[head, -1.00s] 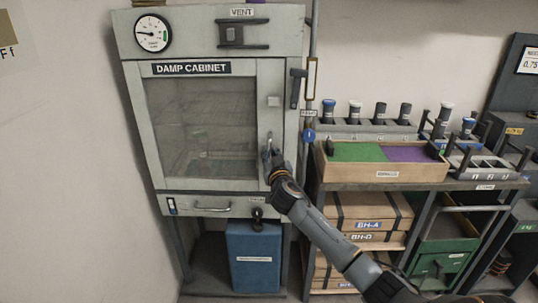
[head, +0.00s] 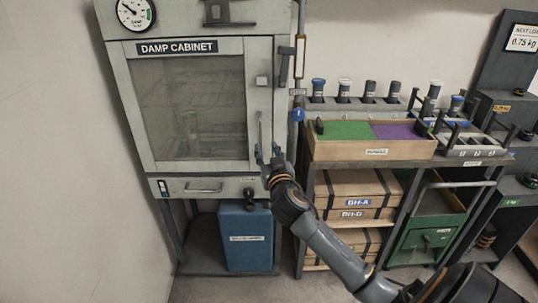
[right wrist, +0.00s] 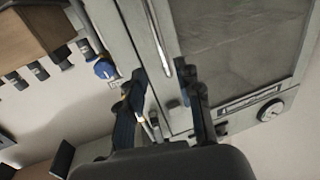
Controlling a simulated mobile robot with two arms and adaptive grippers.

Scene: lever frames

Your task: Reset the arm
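My right gripper (head: 268,154) is by the lower end of the upright door handle (head: 261,129) of the damp cabinet (head: 190,105). In the right wrist view, the gripper's two dark fingers (right wrist: 166,82) are spread apart with nothing gripped between them. The handle (right wrist: 158,38) shows just beyond the fingertips there. The cabinet's glass door looks closed. My right arm reaches up from the lower right of the head view. My left gripper is not in view.
A blue box (head: 245,238) stands under the cabinet. To the right, a shelf holds a wooden tray (head: 376,152) with green and purple sections, dark capped cylinders behind it, and cardboard boxes (head: 356,195) below.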

